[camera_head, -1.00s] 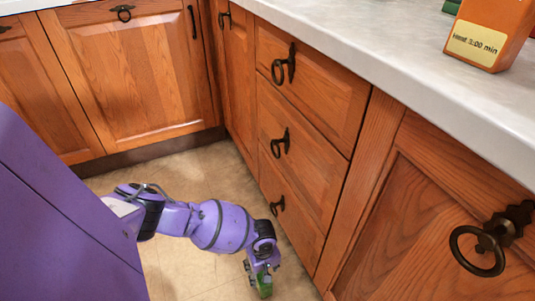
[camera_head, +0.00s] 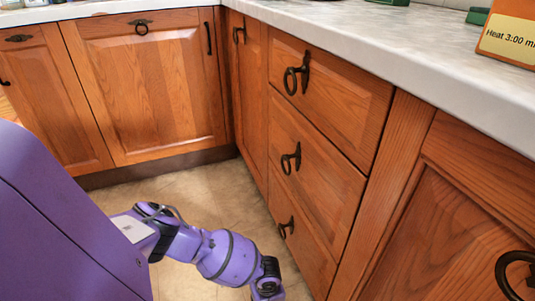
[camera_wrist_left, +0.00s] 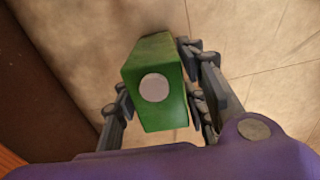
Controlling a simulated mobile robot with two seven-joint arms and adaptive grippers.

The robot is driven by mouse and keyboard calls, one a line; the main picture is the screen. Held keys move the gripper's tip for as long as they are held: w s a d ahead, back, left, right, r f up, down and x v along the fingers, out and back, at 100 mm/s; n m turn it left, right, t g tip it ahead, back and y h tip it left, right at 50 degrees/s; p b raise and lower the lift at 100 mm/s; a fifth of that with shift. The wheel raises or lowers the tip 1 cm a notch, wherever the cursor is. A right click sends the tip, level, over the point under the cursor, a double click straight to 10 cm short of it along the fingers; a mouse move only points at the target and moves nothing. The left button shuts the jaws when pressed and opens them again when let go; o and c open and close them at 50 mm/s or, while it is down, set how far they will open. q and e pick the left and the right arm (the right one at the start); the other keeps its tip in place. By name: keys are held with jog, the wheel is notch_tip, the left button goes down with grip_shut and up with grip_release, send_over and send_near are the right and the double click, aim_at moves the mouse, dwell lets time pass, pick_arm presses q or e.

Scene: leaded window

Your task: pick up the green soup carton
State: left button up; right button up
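The green soup carton (camera_wrist_left: 160,100) is in the left wrist view, with a pale round cap on the face toward the camera. My left gripper (camera_wrist_left: 158,78) has its grey fingers on both sides of the carton, close against its sides, and appears shut on it. I cannot tell whether the carton's far end touches the floor. In the head view my left arm reaches down to the floor area, and its gripper and the carton are cut off by the bottom edge. My right gripper is in neither view.
Wooden drawers (camera_head: 315,170) with dark ring pulls stand close to the right of my left arm. Cabinets (camera_head: 145,90) stand behind. The tiled floor (camera_head: 195,195) is clear around the arm. An orange box (camera_head: 510,35) stands on the pale counter (camera_head: 420,50).

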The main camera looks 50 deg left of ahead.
pick_arm(q)
jog(key=c, duration=0.7)
jog(key=shift+r, duration=0.1)
